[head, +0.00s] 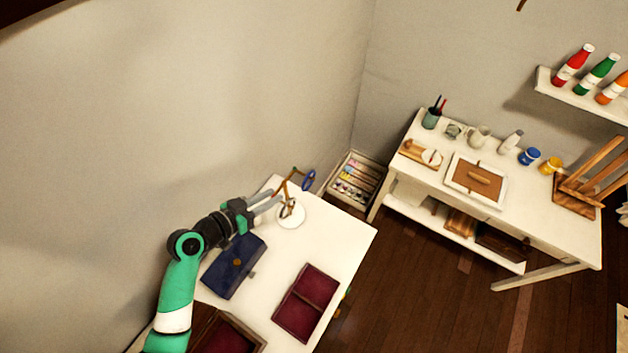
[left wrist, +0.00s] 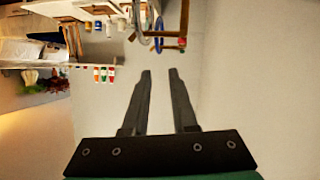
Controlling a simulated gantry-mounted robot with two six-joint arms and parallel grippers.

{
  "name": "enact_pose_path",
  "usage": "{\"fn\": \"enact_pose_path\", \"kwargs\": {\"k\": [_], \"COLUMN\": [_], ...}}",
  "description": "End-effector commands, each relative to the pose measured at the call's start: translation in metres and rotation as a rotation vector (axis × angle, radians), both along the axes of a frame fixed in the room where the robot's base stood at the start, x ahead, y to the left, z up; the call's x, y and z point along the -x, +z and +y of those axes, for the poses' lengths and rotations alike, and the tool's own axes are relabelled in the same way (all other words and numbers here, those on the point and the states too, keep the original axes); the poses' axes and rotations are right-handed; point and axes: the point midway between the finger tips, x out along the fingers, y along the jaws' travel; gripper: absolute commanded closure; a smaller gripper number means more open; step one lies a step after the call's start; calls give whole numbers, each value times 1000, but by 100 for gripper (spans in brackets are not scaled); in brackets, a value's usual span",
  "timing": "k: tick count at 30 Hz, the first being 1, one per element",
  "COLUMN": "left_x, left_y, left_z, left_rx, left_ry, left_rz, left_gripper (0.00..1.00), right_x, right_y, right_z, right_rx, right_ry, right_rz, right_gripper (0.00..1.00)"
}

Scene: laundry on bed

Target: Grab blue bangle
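The blue bangle (head: 308,181) hangs on the right arm of a brown stand (head: 285,189) with a round white base (head: 291,217) on the white table. My left gripper (head: 275,193) is just left of the stand, apart from the bangle. In the left wrist view, the fingers (left wrist: 160,75) are spread with nothing between them. There the blue bangle (left wrist: 160,38) shows beyond the fingertips by the brown stand (left wrist: 175,43), beside a paler ring (left wrist: 138,20). My right gripper is in neither view.
On the white table (head: 345,236) lie a dark blue purse (head: 234,266), an open maroon case (head: 305,302) and a brown-edged box (head: 225,335). A drawer unit (head: 355,180) and a desk (head: 405,178) stand behind. The wall is close on the left.

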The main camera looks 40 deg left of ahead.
Motion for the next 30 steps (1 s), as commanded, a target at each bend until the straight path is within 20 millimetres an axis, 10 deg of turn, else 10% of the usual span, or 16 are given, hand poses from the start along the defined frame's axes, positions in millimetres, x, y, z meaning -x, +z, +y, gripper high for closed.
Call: {"fn": "enact_pose_path", "kwargs": {"k": [30], "left_x": [-105], "left_y": [-45], "left_z": [-8], "left_rx": [-1], "left_ry": [-2], "left_rz": [-1], "left_gripper": [74], "right_x": [0], "right_y": [5], "right_z": [0], "right_rx": [0], "right_ry": [0], "right_rz": [0], "right_gripper": [60]}}
